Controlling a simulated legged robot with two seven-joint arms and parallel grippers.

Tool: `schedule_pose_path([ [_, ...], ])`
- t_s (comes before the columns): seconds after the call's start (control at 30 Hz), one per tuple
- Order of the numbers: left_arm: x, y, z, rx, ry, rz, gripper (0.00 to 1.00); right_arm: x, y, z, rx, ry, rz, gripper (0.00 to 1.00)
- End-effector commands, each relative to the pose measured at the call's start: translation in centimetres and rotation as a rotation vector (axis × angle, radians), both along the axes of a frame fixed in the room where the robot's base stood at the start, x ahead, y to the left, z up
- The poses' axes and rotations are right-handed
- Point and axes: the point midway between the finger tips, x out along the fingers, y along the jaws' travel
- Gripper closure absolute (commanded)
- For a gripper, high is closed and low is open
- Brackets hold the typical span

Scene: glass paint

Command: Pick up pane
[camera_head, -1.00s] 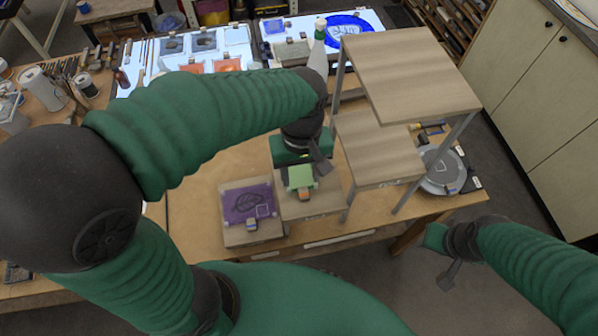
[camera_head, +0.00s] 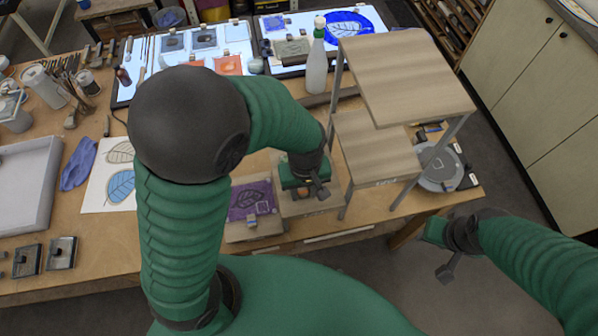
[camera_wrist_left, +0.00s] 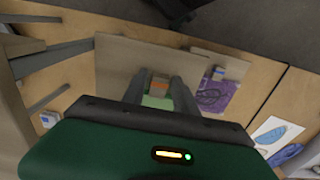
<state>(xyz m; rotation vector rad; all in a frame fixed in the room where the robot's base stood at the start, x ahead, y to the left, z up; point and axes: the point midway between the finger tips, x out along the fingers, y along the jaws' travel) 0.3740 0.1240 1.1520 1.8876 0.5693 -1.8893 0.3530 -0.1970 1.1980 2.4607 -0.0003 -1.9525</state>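A small green pane (camera_wrist_left: 157,102) with an orange-brown block (camera_wrist_left: 158,86) at its end lies over a wooden board (camera_wrist_left: 115,65) in the left wrist view. My left gripper (camera_head: 308,188) is above that board in the head view, pointing down, and hides most of the green pane. In the left wrist view its two fingers (camera_wrist_left: 158,88) stand apart, one on each side of the green pane and block. I see no clear contact. A purple pane (camera_head: 248,201) with a dark drawing lies on the neighbouring board. My right gripper (camera_head: 447,268) hangs off the table's front; its opening is unclear.
A two-level wooden stand (camera_head: 408,75) with metal legs is close right of my left gripper. A round grey plate (camera_head: 438,168) is at the right. A pale tray (camera_head: 25,190) and leaf drawings (camera_head: 110,178) lie at the left.

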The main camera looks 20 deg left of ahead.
Motion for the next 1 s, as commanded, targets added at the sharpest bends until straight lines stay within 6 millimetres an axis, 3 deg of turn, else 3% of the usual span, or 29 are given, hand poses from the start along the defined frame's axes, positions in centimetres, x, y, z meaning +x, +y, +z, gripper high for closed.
schedule_pose_path([
  [0.03,0.0,0.0,0.0,0.0,0.0,0.0,0.73,0.0,0.0,0.0,0.0,0.0,0.0,0.64],
  [0.23,0.1,0.0,0.0,0.0,0.0,0.0,0.99,0.0,0.0,0.0,0.0,0.0,0.0,0.64],
  [0.67,0.1,0.0,0.2,-0.001,-0.001,0.0,1.0,0.0,0.0,-0.1,0.0,0.0,0.0,0.64],
  [1.0,-0.3,-0.2,3.5,-0.001,-0.003,-0.002,1.0,0.0,0.0,-1.5,0.0,0.0,0.0,0.64],
])
